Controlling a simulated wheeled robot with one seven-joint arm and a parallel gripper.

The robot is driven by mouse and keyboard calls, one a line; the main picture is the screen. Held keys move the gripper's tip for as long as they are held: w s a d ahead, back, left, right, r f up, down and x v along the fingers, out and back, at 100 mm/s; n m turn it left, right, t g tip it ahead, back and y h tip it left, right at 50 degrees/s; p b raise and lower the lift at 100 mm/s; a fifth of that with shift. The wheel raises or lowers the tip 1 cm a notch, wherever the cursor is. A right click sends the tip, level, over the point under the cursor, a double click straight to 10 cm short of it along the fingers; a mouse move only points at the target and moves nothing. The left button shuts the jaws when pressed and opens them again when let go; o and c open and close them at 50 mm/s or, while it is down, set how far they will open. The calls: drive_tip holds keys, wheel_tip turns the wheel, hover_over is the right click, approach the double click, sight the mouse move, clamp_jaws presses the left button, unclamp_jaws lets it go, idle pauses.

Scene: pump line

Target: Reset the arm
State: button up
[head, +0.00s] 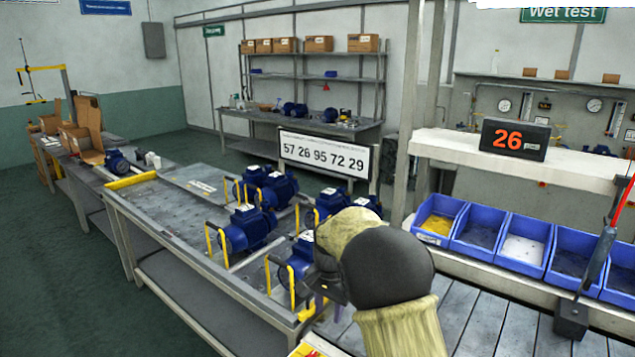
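My arm rises from the bottom of the head view, right of centre, with a beige link, a dark round joint and a paler part beyond it. A dark part at its left side looks like my gripper (328,287), in front of the nearest blue pump (299,260). My arm covers most of it, so its fingers cannot be made out, nor whether it holds anything.
Blue bins (497,240) stand in a row at right, under a white shelf with a display reading 26 (515,139). A number board (325,154) stands behind the pumps. Cardboard boxes (86,125) are at far left. Floor at left (60,270) is clear.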

drive_tip(key=s+d+r+n+p, duration=0.1)
drive_tip(key=s+d, duration=0.3)
drive_tip(key=s, duration=0.4)
drive_tip(key=s+d+r+n+t+p, duration=0.1)
drive_tip(key=s+d+n, duration=0.2)
drive_tip(key=s, duration=0.5)
drive_tip(key=s+d+r+n+t+p, duration=0.1)
drive_tip(key=s+d+n, duration=0.1)
drive_tip(key=s+d, duration=0.3)
drive_tip(key=s, duration=0.3)
drive_tip(key=shift+s+d+n, duration=0.2)
drive_tip(key=shift+d+n, duration=0.2)
idle(0.4)
